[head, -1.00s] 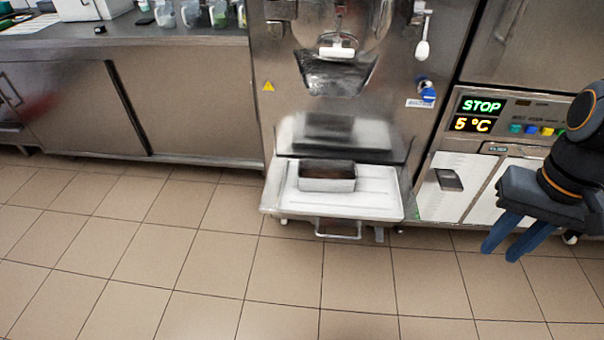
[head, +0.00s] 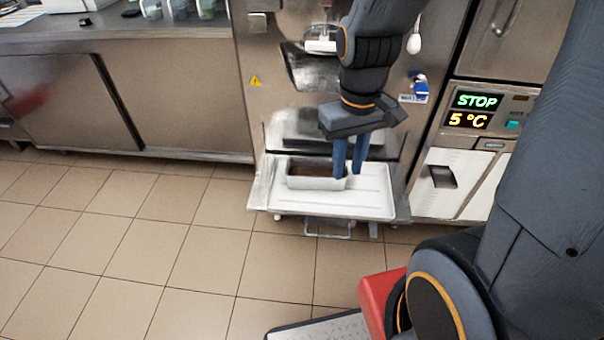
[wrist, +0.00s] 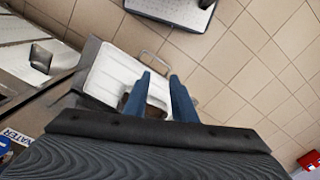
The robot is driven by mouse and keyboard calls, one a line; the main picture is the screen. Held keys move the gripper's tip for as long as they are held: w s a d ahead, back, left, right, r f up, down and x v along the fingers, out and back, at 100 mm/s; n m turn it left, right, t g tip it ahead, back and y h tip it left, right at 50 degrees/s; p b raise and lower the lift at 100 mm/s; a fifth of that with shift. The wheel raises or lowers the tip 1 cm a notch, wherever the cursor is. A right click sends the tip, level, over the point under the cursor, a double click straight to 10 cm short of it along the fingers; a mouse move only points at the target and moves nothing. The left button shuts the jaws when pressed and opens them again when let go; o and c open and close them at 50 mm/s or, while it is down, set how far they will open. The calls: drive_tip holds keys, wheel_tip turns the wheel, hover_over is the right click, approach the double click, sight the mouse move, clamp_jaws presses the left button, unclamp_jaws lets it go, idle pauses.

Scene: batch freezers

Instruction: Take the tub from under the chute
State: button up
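The tub (head: 308,184) is a pale metal rectangular box with a dark brown inside. It sits on the white shelf (head: 260,195) under the machine's chute (head: 308,72). My gripper (head: 348,176) points down at the tub's right end, with its two blue fingers apart and nothing seen clamped between them. In the head view the fingers overlap the tub's right edge; I cannot tell whether they touch it. In the wrist view the fingers partly hide the tub (wrist: 123,102), and the white shelf extends beyond the fingertips.
A handle (head: 330,233) hangs below the shelf's front edge. A steel counter (head: 100,40) stands at the left, and a unit with a lit STOP display (head: 476,101) at the right. The tiled floor (head: 140,240) in front is clear at the left.

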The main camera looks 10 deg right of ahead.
drive_tip(key=w+f+n, duration=0.7)
drive_tip(key=w+f, duration=0.1)
drive_tip(key=w, duration=0.3)
drive_tip(key=n+p, duration=0.1)
drive_tip(key=n, duration=0.6)
hover_over(316, 189)
wheel_tip(316, 189, down, 11)
drive_tip(key=f, duration=0.2)
drive_tip(key=shift+s+d+f+p, duration=0.1)
drive_tip(key=shift+s+f+p, duration=0.2)
drive_tip(key=shift+s, duration=0.1)
drive_tip(key=shift+w+f+p, duration=0.25)
drive_tip(key=shift+f, duration=1.05)
drive_tip(key=shift+w+f+p, duration=0.2)
drive_tip(key=shift+f+p, duration=0.05)
drive_tip(key=shift+f, duration=1.05)
clamp_jaws()
